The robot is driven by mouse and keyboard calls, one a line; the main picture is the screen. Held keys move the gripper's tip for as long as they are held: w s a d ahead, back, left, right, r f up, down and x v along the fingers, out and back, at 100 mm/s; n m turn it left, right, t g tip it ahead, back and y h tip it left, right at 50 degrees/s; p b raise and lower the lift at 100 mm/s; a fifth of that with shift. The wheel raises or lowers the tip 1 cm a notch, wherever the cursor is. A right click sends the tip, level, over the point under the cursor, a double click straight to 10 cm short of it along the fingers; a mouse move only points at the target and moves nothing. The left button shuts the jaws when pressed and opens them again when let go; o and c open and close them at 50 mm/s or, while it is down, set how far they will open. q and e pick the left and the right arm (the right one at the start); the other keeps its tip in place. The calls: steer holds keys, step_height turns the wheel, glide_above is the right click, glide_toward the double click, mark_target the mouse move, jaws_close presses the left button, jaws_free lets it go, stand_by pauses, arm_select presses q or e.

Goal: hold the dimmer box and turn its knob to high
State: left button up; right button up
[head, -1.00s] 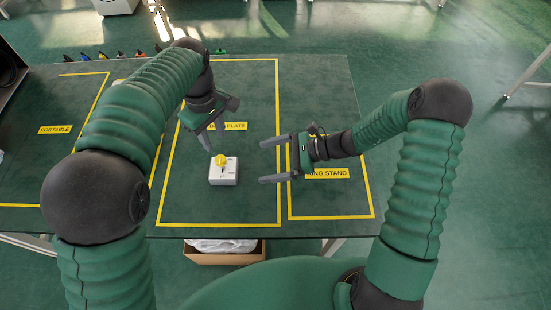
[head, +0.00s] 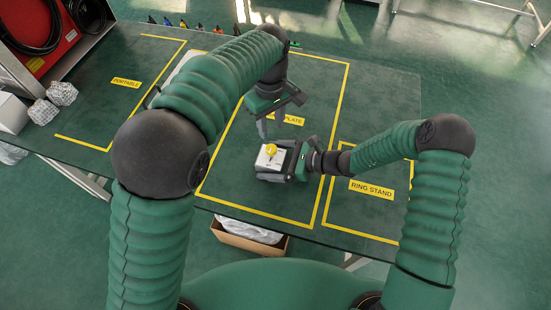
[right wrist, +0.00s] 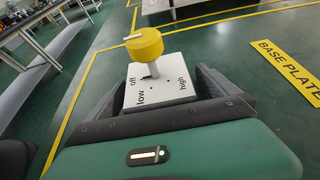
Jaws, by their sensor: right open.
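The dimmer box (head: 263,162) is a small white box with a yellow knob (head: 271,149) on top, upright on the green table. In the right wrist view the box face (right wrist: 172,86) reads off, low and high, and the yellow knob (right wrist: 145,45) stands on a pale stem; a dark mark lies beside "off". My right gripper (head: 267,160) is open, its fingers on either side of the box; whether they touch it I cannot tell. My left gripper (head: 270,127) is above and just behind the knob, pointing down, fingers apart and empty.
Yellow tape marks zones on the table, with base plate, ring stand (head: 371,189) and portable (head: 126,83) labels. A red case (head: 45,45) and pale mesh lumps (head: 61,93) are at the left. A cardboard box (head: 245,241) sits below the front edge.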

mark_target(272, 148)
steer(key=c, duration=1.7)
arm_select(q)
steer(key=shift+o, duration=0.3)
steer(key=shift+o, duration=1.4)
step_height(272, 148, up, 2)
steer(key=m, duration=0.4)
steer(key=shift+m, duration=0.6)
step_height(272, 148, down, 12)
steer(key=shift+r, duration=0.1)
